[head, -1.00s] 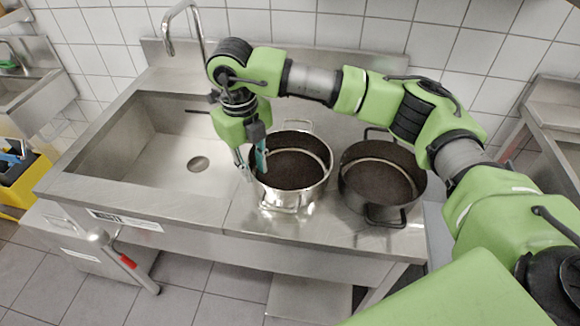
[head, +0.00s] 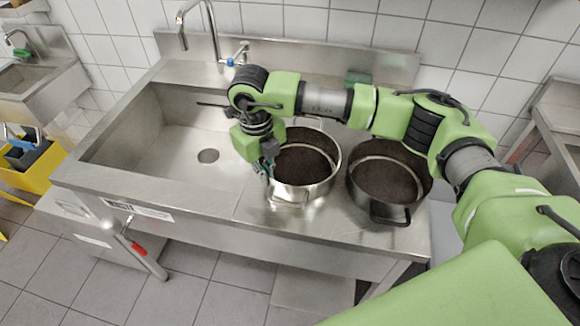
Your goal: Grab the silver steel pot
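The silver steel pot (head: 312,190) stands upright on the steel counter, right of the sink basin. It has loop handles at front and back, and its inside looks dark. My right gripper (head: 267,172) points down at the pot's left rim, with its fingers close to or touching the wall. The fingers are small and partly hidden, so I cannot tell whether they are open or shut on the rim. My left gripper is not in view.
A dark pot (head: 388,188) stands close on the right of the silver one. The sink basin (head: 150,165) is empty, with a faucet (head: 213,35) behind it. A yellow bin (head: 40,172) stands at the far left. My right arm passes above both pots.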

